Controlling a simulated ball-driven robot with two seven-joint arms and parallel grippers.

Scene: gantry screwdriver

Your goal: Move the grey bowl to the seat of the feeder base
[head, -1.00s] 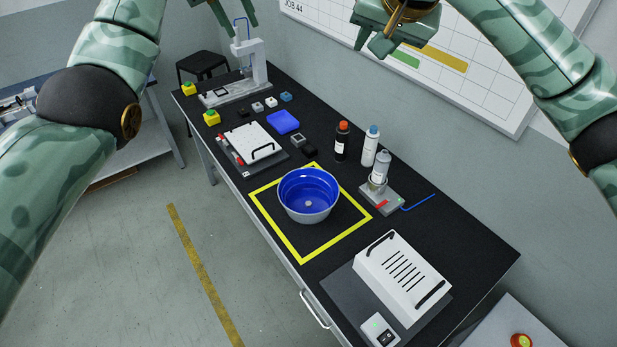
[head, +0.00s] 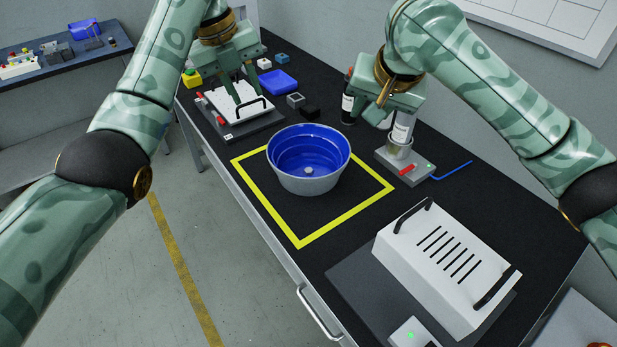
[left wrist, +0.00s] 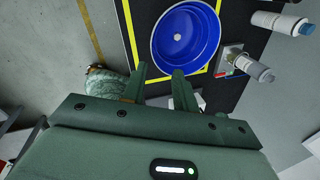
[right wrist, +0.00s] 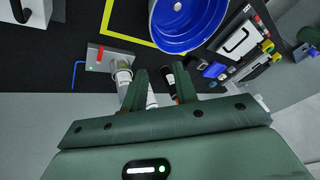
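The bowl (head: 308,172), grey outside and blue inside with a small light knob at its centre, stands upright inside a yellow square on the black bench. Its blue inside shows in the left wrist view (left wrist: 187,38) and partly in the right wrist view (right wrist: 190,20). My left gripper (head: 250,102) is open and empty, above the bench beyond the bowl to the left. My right gripper (head: 372,108) is open and empty, beyond the bowl to the right, in front of the bottles. Neither touches the bowl. I cannot tell which fixture is the feeder base.
A white slotted cover (head: 447,262) with black handles stands at the near right. A grey plate (head: 412,168) with a red tab, green light and blue cable holds a bottle in a cup. A white handled box (head: 222,101) stands behind the left side. The yellow square (head: 300,240) is otherwise clear.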

